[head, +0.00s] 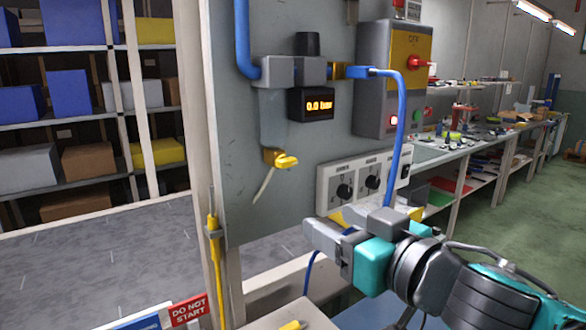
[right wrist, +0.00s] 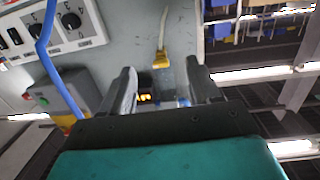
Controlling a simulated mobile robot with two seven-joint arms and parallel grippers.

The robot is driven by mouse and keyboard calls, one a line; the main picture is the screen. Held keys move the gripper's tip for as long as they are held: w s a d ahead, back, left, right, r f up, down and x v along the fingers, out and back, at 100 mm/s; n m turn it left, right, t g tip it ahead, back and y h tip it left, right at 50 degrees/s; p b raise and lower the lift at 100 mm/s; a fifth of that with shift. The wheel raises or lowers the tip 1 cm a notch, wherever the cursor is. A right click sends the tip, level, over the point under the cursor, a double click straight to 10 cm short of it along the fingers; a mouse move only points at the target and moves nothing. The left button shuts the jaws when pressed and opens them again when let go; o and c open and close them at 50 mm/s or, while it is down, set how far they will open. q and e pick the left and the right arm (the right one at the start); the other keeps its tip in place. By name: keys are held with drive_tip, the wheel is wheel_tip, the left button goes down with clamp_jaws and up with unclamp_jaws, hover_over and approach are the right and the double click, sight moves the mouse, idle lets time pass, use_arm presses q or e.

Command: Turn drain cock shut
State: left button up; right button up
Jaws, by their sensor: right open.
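The yellow drain cock (head: 282,159) sits at the bottom of the grey filter bowl (head: 273,122) on the grey panel. A thin pale tube hangs from it. My right gripper (head: 345,226) is open and empty, below and to the right of the cock in the head view. In the right wrist view the drain cock (right wrist: 161,59) shows just past the gap between the open fingertips (right wrist: 160,72); no contact shows. The cock's exact handle angle is hard to tell. My left gripper is not in view.
A display (head: 311,104) beside the bowl reads 0.0 bar. A blue hose (head: 396,140) arches down on the right, near my right gripper. A switch box (head: 391,80) and a panel with black knobs (head: 362,180) stand right of the cock. A "DO NOT START" sign (head: 189,309) is lower left.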

sight(290, 164)
wheel_tip(290, 164, up, 4)
drive_tip(key=w+d+y, duration=0.1)
drive_tip(key=x, duration=0.4)
drive_tip(key=p+x, duration=0.1)
drive_tip(key=x, duration=0.7)
drive_tip(key=shift+w+a+r+p, duration=0.2)
drive_tip(key=shift+w+r+p, duration=0.05)
drive_tip(key=shift+r+p, duration=0.1)
drive_tip(key=shift+c, duration=0.3)
drive_tip(key=c, duration=1)
